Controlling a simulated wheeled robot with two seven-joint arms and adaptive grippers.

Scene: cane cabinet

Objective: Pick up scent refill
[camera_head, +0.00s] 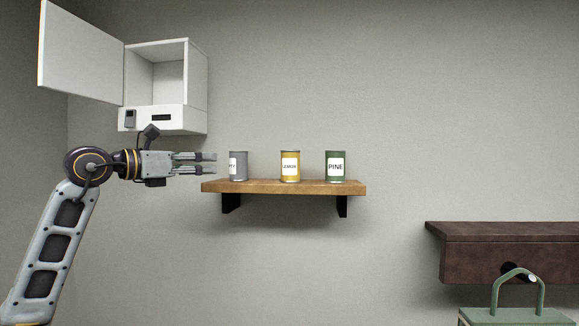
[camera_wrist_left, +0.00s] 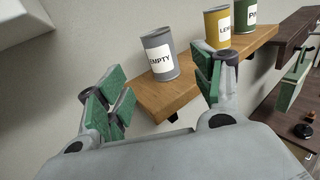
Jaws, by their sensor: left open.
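Three cans stand upright on a wooden wall shelf (camera_head: 265,188). The grey can (camera_head: 238,167) is at the left end; its label reads EMPTY in the left wrist view (camera_wrist_left: 159,54). The yellow can (camera_head: 290,166) labelled LEMON is in the middle, and the green can (camera_head: 335,167) labelled PINE is at the right. My left gripper (camera_head: 214,163) is open and empty, just left of the grey can and pointing at it. In the left wrist view its green-padded fingers (camera_wrist_left: 160,95) are spread, with the grey can beyond them, apart from both.
A white wall box (camera_head: 128,119) with its door (camera_head: 80,50) swung open hangs above my left arm; its compartment looks empty. A dark brown ledge (camera_head: 510,255) is at lower right, with a green handled object (camera_head: 516,312) in front of it.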

